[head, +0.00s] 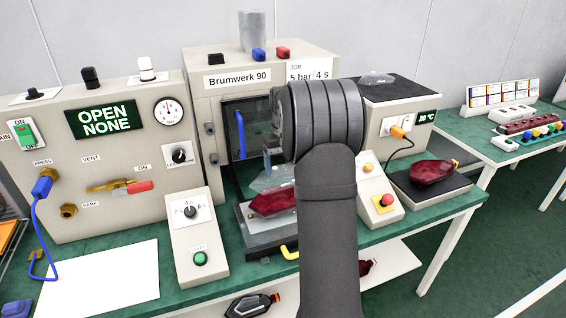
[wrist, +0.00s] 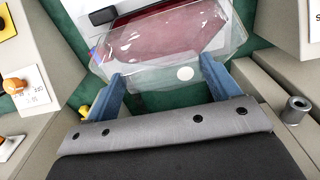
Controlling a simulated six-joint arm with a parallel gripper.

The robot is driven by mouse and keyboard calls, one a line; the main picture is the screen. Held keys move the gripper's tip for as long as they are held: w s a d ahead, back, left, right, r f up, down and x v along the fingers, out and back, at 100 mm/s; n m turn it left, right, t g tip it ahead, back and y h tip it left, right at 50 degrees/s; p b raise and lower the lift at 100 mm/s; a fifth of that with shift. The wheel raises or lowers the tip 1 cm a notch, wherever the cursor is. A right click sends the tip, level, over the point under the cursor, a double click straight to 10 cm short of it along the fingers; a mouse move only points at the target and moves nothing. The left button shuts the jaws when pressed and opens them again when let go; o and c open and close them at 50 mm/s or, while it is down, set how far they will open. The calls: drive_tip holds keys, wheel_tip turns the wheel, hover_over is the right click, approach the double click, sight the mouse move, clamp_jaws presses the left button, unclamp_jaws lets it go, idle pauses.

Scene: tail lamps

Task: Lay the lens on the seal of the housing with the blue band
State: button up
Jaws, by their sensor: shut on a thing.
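My gripper (wrist: 162,78) is shut on a clear lens (wrist: 150,73), with one blue finger at each side of it. In the head view the held lens (head: 268,180) is at the fingertips, in front of the machine's opening. A dark red housing (head: 272,204) lies below it on the grey fixture. The red housing (wrist: 165,35) also shows through and beyond the lens in the wrist view. A small blue mark (wrist: 97,54) shows near its left end; I cannot tell whether it is the band. The lens looks slightly above the housing; contact cannot be told.
The machine (head: 230,110) stands behind, with a blue handle (head: 240,135) in its opening. Control boxes (head: 188,235) flank the fixture. Another red housing (head: 434,172) lies on a dark plate at right. A clear piece (head: 376,79) lies on the black-topped unit. White paper (head: 105,275) lies front left.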

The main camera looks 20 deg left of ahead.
drive_tip(key=shift+f, duration=2.65)
drive_tip(key=shift+f, duration=0.15)
drive_tip(key=shift+f, duration=1.05)
drive_tip(key=o, duration=0.9)
drive_tip(key=shift+o, duration=0.2)
wheel_tip(320, 180, up, 17)
drive_tip(key=shift+r, duration=0.2)
drive_tip(key=shift+f, duration=0.15)
wheel_tip(320, 180, down, 17)
drive_tip(key=shift+f, duration=0.1)
drive_tip(key=shift+r, duration=0.2)
